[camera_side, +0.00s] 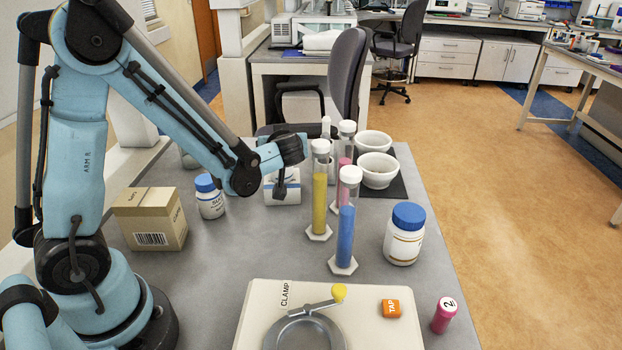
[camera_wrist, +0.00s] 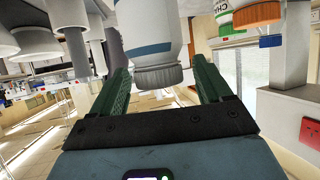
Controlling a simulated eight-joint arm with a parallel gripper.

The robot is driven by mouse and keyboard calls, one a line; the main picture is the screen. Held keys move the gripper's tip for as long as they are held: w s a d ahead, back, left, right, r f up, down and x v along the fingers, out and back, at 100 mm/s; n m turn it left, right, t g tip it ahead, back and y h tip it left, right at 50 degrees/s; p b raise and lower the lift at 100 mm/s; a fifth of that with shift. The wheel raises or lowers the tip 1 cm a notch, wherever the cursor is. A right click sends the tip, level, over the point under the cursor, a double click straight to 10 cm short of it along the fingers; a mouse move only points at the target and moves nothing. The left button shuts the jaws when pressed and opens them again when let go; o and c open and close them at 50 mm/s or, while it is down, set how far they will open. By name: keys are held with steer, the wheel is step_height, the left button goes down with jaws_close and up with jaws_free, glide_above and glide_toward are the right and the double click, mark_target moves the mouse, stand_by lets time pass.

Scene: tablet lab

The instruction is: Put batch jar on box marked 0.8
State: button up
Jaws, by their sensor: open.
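My gripper (camera_wrist: 162,76) is open in the wrist view, its two green fingers apart. A white jar (camera_wrist: 151,35) with a blue band and grey ribbed cap shows beyond and between the fingertips, upside down in the picture. I cannot tell whether the fingers touch it. In the side view my gripper (camera_side: 281,182) is low over the grey table, beside a white object with blue marks that it partly hides. White jars with blue caps stand at left (camera_side: 210,196) and right (camera_side: 404,235). I cannot read "batch" on any jar or 0.8 on any box.
A cardboard box (camera_side: 150,218) with a barcode stands at left. Yellow (camera_side: 319,195), blue (camera_side: 345,225) and pink cylinders stand mid-table, with white bowls (camera_side: 378,170) behind. A clamp plate (camera_side: 255,318), orange tap block (camera_side: 391,309) and pink cylinder marked 2 (camera_side: 443,316) are in front.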

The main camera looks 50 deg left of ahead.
step_height(320, 180, up, 8)
steer(key=s+d, duration=0.2)
steer(key=s+d+f+m+h, duration=0.5)
steer(key=s+d+m+h, duration=0.6)
steer(key=d, duration=0.1)
steer(key=shift+d+m+t, duration=0.25)
steer(key=shift+m+t, duration=0.05)
steer(key=shift+m, duration=0.1)
